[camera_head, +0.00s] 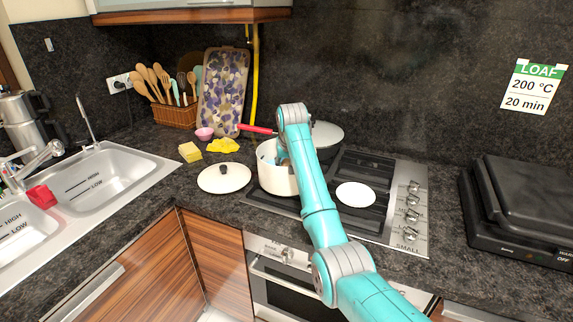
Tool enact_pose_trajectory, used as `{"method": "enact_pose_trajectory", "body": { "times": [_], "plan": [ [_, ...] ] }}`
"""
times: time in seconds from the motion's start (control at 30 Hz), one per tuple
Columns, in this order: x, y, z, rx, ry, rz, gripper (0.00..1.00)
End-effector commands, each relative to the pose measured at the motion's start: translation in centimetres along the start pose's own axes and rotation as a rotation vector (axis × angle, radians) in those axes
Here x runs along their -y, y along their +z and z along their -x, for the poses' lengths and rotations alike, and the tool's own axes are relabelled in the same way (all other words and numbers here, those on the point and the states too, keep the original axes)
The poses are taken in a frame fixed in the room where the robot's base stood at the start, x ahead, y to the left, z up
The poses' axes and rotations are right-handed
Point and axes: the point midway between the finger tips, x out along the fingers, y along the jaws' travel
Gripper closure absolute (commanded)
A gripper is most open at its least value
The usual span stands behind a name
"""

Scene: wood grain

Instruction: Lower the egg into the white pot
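The white pot (276,182) stands without its lid on the left part of the gas hob. My turquoise arm reaches over the hob from the lower right, and its wrist is above the pot's right side. My gripper (283,159) points down at the pot's mouth, and its lower end seems to be inside the rim. The arm and the pot wall hide most of it, so the state of its fingers does not show. I cannot make out an egg; if it is in the gripper or in the pot, it is hidden.
A white lid (224,178) with a dark knob lies left of the pot. A white plate (355,194) is on the hob's right side. A pan (327,134) stands behind. A sponge (190,152) and yellow cloth (222,146) lie on the counter. A black appliance (520,210) is at right.

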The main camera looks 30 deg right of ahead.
Motion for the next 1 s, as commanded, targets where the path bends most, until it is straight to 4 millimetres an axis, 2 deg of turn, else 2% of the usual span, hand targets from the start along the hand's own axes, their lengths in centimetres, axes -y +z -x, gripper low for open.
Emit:
{"method": "enact_pose_trajectory", "body": {
  "times": [1.0],
  "plan": [
    [0.0,0.6,-1.2,0.001,0.0,0.0,0.94]
  ]
}}
